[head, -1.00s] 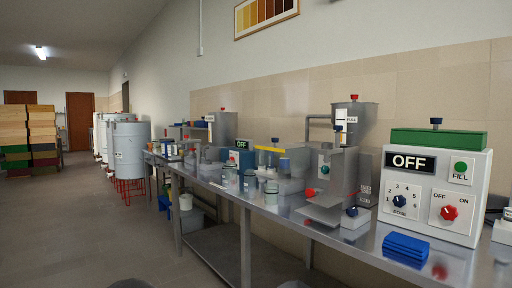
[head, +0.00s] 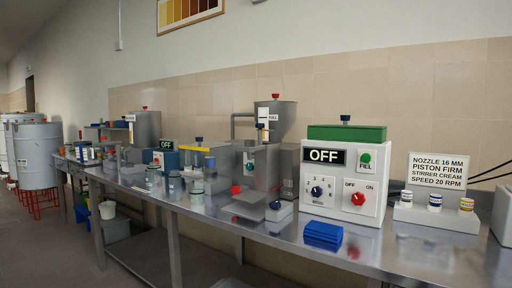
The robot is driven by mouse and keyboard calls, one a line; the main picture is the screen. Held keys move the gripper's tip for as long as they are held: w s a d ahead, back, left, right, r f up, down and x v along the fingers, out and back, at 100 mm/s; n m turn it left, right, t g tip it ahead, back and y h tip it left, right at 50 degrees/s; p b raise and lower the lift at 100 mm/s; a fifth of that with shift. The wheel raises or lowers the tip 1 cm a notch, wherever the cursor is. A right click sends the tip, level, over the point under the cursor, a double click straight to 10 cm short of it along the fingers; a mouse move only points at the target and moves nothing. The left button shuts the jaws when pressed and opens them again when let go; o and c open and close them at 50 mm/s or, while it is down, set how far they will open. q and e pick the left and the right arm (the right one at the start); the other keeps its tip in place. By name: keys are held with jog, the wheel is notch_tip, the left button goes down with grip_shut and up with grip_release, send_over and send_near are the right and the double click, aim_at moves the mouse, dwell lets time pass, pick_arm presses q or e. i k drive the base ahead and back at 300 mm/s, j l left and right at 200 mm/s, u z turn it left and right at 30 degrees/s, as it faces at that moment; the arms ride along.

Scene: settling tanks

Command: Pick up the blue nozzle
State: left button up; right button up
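I cannot make out for certain which thing is the blue nozzle. Small blue-topped parts stand on the steel bench: one on a small grey block (head: 276,207) in front of the grey filling machine (head: 262,165), and one beside the yellow bar (head: 209,163). A dark blue knob (head: 345,119) tops the green-lidded white control box (head: 343,175), whose display reads OFF. Neither of my grippers is in view.
The steel bench (head: 430,257) runs along the wall. A blue stack (head: 323,235) lies near its front edge. A sign (head: 437,172) reading "NOZZLE 16 MM" stands at right behind small jars (head: 435,202).

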aim_at(435, 200)
jog(key=z, duration=1.25)
